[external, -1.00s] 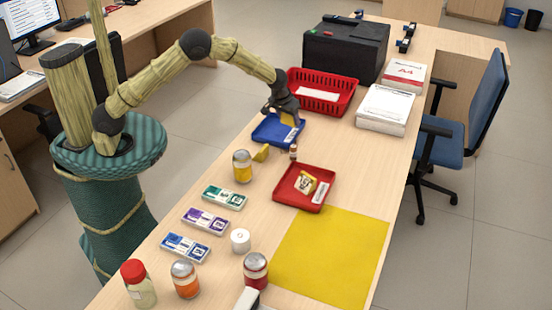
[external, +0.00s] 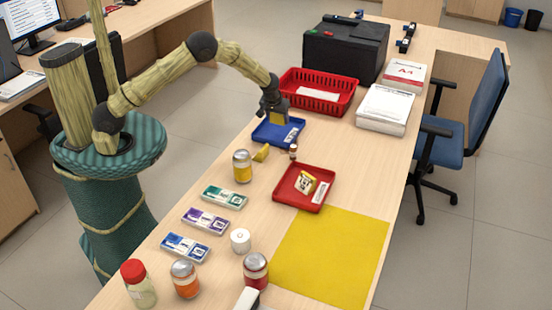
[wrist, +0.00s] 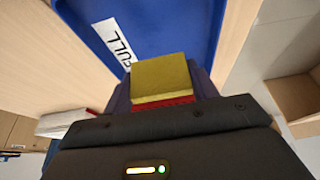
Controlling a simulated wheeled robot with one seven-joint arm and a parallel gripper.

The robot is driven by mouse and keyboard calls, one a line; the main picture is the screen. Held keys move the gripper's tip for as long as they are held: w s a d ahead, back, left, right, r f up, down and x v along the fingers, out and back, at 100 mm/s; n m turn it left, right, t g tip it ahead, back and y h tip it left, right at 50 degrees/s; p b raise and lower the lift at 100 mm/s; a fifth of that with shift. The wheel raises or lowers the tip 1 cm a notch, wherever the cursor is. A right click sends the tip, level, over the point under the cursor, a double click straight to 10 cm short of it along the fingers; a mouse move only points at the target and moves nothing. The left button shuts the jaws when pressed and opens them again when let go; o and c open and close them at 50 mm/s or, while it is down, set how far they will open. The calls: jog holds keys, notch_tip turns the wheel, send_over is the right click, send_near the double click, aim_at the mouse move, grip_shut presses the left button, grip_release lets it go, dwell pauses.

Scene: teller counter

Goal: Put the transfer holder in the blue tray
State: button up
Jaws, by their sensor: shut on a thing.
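My gripper (external: 275,112) is shut on a yellow block, which I take to be the transfer holder (wrist: 160,76); a red strip shows at its near edge in the wrist view. In the external view my gripper points down over the back part of the blue tray (external: 262,133). I cannot tell whether the block touches the tray floor. The tray has a white label reading "FULL" (wrist: 118,40) and fills the top of the wrist view beyond the block. The gripper hides part of the tray's back rim and most of the block.
A red basket (external: 318,92) stands just behind the blue tray. A small yellow item (external: 261,153) and a small brown bottle (external: 293,152) stand close in front. A red tray (external: 304,187) and a jar (external: 242,166) are nearer. The yellow mat (external: 330,257) is clear.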

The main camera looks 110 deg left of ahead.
aim_at(277, 134)
jog(key=shift+f, duration=0.55)
jog(key=shift+f, duration=0.1)
jog(key=shift+f, duration=1.8)
jog(key=shift+f, duration=0.15)
jog(key=o, duration=1)
jog(key=v, duration=1.2)
